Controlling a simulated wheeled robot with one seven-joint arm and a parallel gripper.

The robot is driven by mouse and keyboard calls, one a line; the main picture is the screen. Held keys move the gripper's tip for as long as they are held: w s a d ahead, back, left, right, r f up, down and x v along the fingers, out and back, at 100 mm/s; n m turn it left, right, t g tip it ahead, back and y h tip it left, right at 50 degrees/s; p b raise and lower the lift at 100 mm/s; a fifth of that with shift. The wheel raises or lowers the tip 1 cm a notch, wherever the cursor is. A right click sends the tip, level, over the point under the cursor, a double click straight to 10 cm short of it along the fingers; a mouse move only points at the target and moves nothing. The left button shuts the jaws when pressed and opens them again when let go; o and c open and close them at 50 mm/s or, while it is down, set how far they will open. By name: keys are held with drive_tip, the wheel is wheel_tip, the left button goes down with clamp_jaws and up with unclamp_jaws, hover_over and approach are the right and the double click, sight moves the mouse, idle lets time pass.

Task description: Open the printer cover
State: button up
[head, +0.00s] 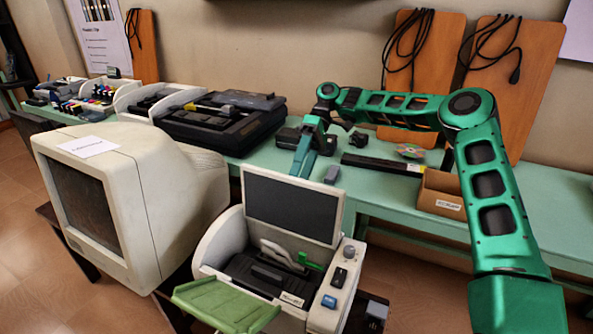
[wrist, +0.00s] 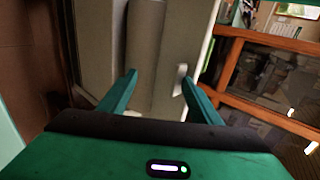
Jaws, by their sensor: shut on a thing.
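The printer (head: 270,278) stands at the front centre, a white and grey machine with its inside exposed. Its cover (head: 293,206), a pale frame around a dark grey panel, stands raised and roughly upright at the back of the printer. My gripper (head: 302,165) is behind the cover's top edge, and its fingertips are hidden there in the head view. In the wrist view my gripper (wrist: 157,76) has its two green fingers apart, with a pale grey-beige part of the cover (wrist: 143,55) between them. Exactly where the fingers touch is hard to see.
A bulky beige monitor (head: 140,195) stands close to the printer's left. A green tray (head: 225,303) sticks out at the printer's front. Behind, a green table (head: 380,190) carries a black printer (head: 220,120) and a cardboard box (head: 441,193).

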drive_tip(key=shift+o, duration=0.3)
drive_tip(key=shift+a+f, duration=0.1)
drive_tip(key=shift+f, duration=0.5)
drive_tip(key=shift+s+r, duration=0.1)
drive_tip(key=shift+r, duration=0.05)
drive_tip(key=shift+c, duration=0.7)
drive_tip(key=o, duration=1)
drive_tip(key=shift+o, duration=0.9)
drive_tip(key=shift+w+f, duration=0.2)
drive_tip(key=shift+w, duration=0.05)
drive_tip(key=shift+s+r, duration=0.2)
drive_tip(key=shift+c, duration=1.4)
drive_tip(key=shift+c, duration=0.3)
drive_tip(key=shift+r, duration=0.1)
